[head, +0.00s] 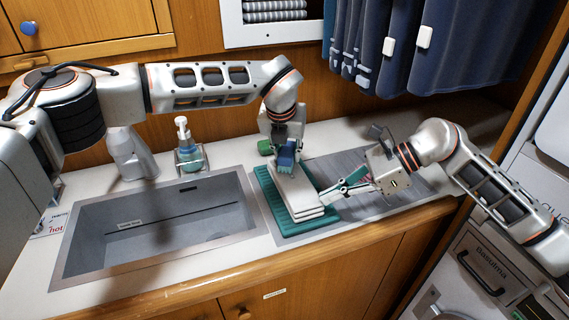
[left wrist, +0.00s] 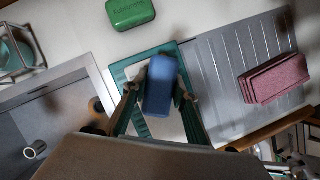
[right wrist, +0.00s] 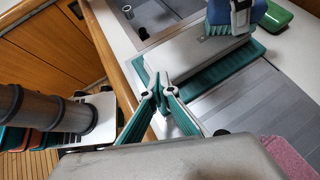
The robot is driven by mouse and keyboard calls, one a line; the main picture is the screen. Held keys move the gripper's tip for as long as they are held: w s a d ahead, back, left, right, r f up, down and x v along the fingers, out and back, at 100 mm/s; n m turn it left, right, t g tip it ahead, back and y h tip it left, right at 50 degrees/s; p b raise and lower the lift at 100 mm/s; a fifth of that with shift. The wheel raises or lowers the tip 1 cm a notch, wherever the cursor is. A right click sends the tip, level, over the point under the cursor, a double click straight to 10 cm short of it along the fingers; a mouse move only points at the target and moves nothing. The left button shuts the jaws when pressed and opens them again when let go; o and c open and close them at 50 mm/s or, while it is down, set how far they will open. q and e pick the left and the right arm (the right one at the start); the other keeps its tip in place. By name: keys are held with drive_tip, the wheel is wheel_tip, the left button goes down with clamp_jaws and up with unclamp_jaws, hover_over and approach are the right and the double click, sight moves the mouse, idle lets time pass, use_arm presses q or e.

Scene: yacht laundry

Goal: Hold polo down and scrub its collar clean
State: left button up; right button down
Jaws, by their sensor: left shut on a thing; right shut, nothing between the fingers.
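The folded white polo (head: 297,195) lies on a teal ribbed board (head: 283,226) on the counter; it also shows in the right wrist view (right wrist: 190,62). My left gripper (head: 285,150) points down over the polo's far end, shut on a blue scrub brush (left wrist: 160,86). In the right wrist view the brush's bristles (right wrist: 228,29) are at the polo's far end. The brush hides the collar area. My right gripper (right wrist: 163,82) is shut and empty, with its teal fingertips at the polo's right edge in the head view. I cannot tell whether they touch it.
A sink (head: 160,225) lies left of the board, with a soap dispenser (head: 187,150) behind it. A green soap bar or box (left wrist: 130,12) sits behind the board. A pink folded cloth (left wrist: 273,79) lies on the grey drainboard (left wrist: 230,55). Blue garments (head: 425,45) hang above.

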use_arm(q)
drive_tip(key=shift+f, duration=0.15)
idle(0.6)
drive_tip(key=shift+s+f, duration=0.1)
drive_tip(key=shift+s, duration=0.65)
drive_tip(key=shift+w, duration=1.45)
drive_tip(key=shift+s, duration=1.05)
drive_tip(key=shift+s, duration=0.1)
drive_tip(key=shift+s, duration=0.3)
drive_tip(key=shift+w, duration=1.05)
drive_tip(key=shift+w, duration=0.1)
